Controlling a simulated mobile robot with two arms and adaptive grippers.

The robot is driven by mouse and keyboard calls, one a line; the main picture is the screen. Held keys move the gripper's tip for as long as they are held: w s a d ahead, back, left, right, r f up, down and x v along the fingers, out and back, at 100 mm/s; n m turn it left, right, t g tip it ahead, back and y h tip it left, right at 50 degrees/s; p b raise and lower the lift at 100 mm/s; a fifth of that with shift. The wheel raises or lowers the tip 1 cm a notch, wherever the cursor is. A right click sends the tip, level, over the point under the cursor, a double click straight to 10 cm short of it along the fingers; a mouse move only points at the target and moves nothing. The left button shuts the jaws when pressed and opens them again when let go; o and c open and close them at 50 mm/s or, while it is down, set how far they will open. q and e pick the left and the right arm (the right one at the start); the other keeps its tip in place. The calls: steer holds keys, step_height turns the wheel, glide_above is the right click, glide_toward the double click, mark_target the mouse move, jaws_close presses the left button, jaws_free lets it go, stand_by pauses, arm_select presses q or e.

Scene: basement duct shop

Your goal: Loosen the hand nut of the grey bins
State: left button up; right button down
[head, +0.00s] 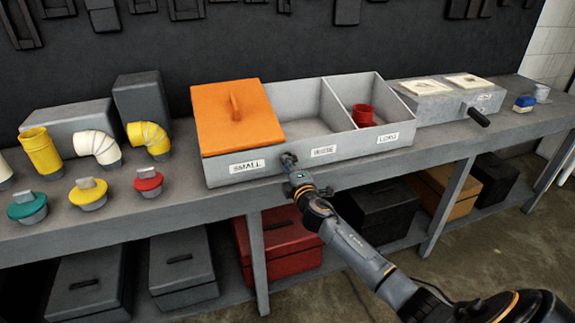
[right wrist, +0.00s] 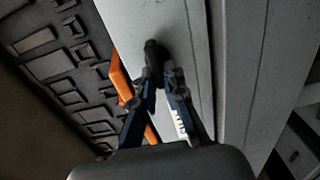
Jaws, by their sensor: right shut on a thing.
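An orange lid (head: 222,118) with a handle covers the SMALL compartment, and a red cup-like piece (head: 362,115) sits in the LONG one. My right gripper (head: 290,164) is at the front wall, between the SMALL and WIDE labels. In the right wrist view, its fingers are shut on the dark hand nut (right wrist: 153,50), which is partly hidden by the fingertips. My left gripper is not in view.
Yellow and white duct elbows (head: 97,147) and several coloured caps (head: 148,182) stand on the bench at left. A grey box with a black handle (head: 445,100) and a small blue-and-white item (head: 524,103) stand at right. Lidded boxes fill the shelf below.

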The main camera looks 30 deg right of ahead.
steer(key=c, duration=1.4)
jaws_free()
steer(key=v, duration=1.2)
steer(key=shift+f, duration=0.15)
